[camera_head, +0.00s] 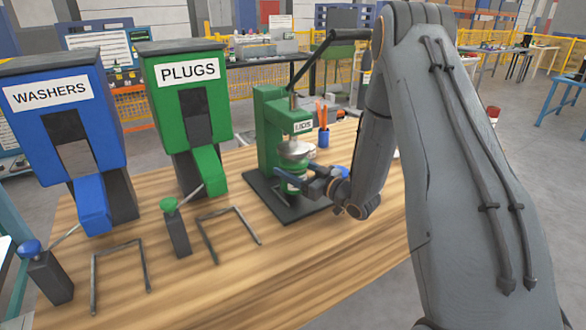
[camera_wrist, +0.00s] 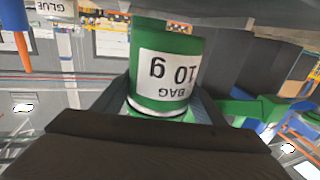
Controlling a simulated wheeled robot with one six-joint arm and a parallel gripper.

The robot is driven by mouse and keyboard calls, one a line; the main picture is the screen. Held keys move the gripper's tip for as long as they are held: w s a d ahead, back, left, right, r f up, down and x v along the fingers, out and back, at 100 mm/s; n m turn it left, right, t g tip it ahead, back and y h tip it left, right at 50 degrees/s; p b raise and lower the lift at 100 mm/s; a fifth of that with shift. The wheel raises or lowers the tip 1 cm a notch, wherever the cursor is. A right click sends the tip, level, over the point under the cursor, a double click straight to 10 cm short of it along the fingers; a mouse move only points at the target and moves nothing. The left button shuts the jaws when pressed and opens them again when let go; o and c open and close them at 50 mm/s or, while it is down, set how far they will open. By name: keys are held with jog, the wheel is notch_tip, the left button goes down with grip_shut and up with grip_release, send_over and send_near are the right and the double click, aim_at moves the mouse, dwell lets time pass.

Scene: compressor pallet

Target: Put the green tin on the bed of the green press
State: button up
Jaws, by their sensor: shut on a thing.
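The green press (camera_head: 270,135) stands on the bench, with a "LIDS" label, a long lever and a silver round head. Its dark base plate (camera_head: 262,196) shows below. My gripper (camera_head: 300,184) reaches in from the right, under the head. It is shut on the green tin (camera_head: 291,178), mostly hidden by the fingers and head in the head view. In the wrist view the tin (camera_wrist: 165,72) sits between the fingers, its white label reading "BAG" and "10 g" upside down. I cannot tell whether the tin touches the press bed.
A blue "WASHERS" dispenser (camera_head: 62,110) and a green "PLUGS" dispenser (camera_head: 186,95) stand to the left, with levers and wire frames before them. A blue cup of orange pencils (camera_head: 323,136) stands behind the press. Bare wooden bench (camera_head: 290,265) lies in front.

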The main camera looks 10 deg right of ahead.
jog(key=shift+f, duration=0.2)
jog(key=shift+f+b, duration=0.3)
jog(key=shift+f, duration=0.05)
jog(key=shift+f, duration=0.2)
jog(key=o, duration=1.1)
jog(key=shift+s, duration=0.1)
jog(key=shift+o, duration=0.2)
jog(key=shift+f, duration=0.15)
